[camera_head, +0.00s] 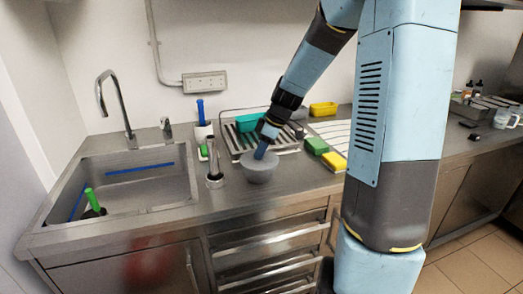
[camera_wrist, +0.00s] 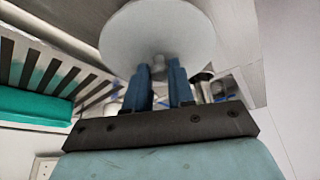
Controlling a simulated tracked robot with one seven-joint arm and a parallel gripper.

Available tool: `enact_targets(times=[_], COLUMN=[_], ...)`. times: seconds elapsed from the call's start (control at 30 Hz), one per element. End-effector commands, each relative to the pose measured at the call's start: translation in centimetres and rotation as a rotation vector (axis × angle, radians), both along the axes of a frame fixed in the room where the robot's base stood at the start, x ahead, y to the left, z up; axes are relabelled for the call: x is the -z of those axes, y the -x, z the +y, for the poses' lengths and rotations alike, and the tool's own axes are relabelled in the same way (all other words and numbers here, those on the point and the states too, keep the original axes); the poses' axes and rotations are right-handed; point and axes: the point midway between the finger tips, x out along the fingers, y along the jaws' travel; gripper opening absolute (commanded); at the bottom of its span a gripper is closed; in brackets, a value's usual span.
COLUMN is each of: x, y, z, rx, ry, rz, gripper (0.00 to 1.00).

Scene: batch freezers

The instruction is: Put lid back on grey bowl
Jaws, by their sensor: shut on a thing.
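The grey bowl (camera_head: 259,174) stands on the steel counter, just right of the sink and in front of the drying rack. My gripper (camera_head: 262,153) points down at the top of the bowl. In the wrist view, my gripper (camera_wrist: 159,72) is shut on the small knob of the round, pale grey lid (camera_wrist: 155,32). In the head view, the lid's disc is at the bowl's mouth and partly hidden by my fingers. I cannot tell whether the lid touches the rim or is a little above it.
A steel cylinder (camera_head: 214,168) stands close left of the bowl. The sink (camera_head: 150,185) is further left. A green sponge (camera_head: 316,146) and a yellow sponge (camera_head: 334,161) lie to the right. A slatted rack (camera_head: 233,142) with a teal container (camera_head: 247,122) is behind.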

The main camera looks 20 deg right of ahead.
Motion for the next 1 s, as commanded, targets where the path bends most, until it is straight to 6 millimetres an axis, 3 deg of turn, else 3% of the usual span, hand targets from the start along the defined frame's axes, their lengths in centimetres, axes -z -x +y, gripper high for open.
enact_targets(times=[0.3,0.33,0.63,0.8,1.0], x=[0.03,0.03,0.02,0.03,0.03], y=[0.00,0.00,0.00,-0.01,0.01], z=[0.00,0.00,0.00,0.01,0.01], rx=[0.000,0.000,0.000,0.000,0.000], ry=[0.000,0.000,0.000,0.000,0.000], rz=[0.000,0.000,0.000,0.000,0.000], gripper=[0.00,0.24,0.53,0.53,0.72])
